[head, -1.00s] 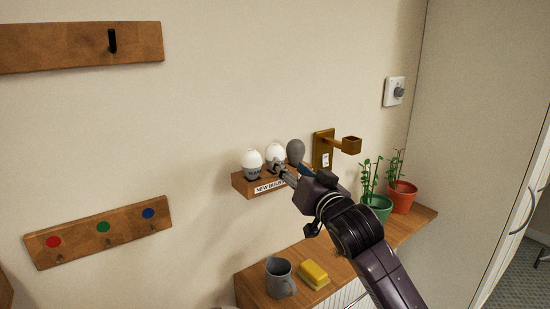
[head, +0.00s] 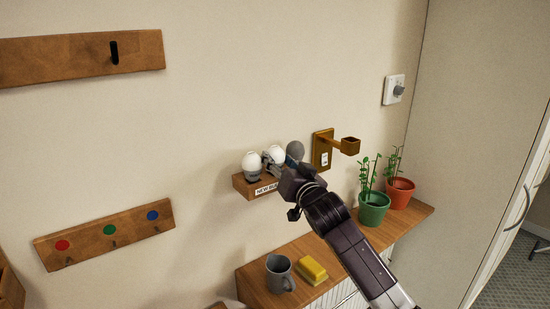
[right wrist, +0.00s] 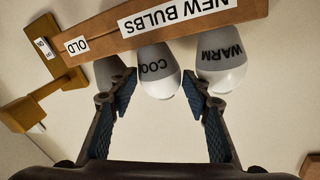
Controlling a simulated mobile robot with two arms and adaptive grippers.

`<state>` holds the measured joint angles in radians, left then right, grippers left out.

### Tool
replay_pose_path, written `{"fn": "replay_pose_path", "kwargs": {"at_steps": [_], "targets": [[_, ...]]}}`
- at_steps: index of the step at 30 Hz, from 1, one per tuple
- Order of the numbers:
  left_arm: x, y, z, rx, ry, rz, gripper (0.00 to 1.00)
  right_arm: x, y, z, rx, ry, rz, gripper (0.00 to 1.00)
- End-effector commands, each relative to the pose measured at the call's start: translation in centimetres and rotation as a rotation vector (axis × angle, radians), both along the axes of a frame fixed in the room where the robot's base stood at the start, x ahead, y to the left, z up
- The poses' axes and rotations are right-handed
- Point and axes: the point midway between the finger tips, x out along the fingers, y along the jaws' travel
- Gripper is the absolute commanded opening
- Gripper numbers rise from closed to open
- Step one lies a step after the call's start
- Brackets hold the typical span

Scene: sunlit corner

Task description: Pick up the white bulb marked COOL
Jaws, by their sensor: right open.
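The white bulb marked COOL (right wrist: 157,72) is in a hole of the wooden NEW BULBS shelf (right wrist: 190,20) on the wall. It is the middle bulb in the head view (head: 277,155). My right gripper (right wrist: 160,93) is open, with one blue-padded finger on either side of the COOL bulb; I cannot tell whether either finger touches it. In the head view my right gripper (head: 278,163) partly hides the bulb and the shelf. The bulb marked WARM (right wrist: 221,72) sits beside it, close to one finger. My left gripper is not in view.
A grey bulb (head: 295,150) is close to the other finger, near the OLD label (right wrist: 76,45). A wooden wall bracket (head: 323,148) is right of the shelf. Below are a cabinet top with a grey mug (head: 279,273), yellow block (head: 313,270) and potted plants (head: 374,209).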

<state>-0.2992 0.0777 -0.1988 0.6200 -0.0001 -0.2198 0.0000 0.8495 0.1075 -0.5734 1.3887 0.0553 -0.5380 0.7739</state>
Motion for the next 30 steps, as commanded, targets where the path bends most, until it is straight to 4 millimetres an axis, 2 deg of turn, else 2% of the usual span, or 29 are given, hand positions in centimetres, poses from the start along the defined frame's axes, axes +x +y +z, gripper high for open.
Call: {"fn": "replay_pose_path", "kwargs": {"at_steps": [5,14,23,26,30], "targets": [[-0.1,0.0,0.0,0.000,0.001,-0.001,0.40,0.0,0.0,0.0,0.000,0.000,0.000,0.44],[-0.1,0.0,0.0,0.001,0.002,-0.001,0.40,0.0,0.0,0.0,0.000,-0.001,0.000,0.15],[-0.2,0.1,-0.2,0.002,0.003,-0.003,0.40,0.0,0.0,0.2,0.001,-0.002,-0.001,0.15],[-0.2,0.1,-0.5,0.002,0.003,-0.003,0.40,0.0,0.0,0.9,0.002,-0.003,0.000,0.15],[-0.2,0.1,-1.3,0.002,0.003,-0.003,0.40,0.0,0.0,2.8,0.001,-0.006,0.001,0.15]]}}
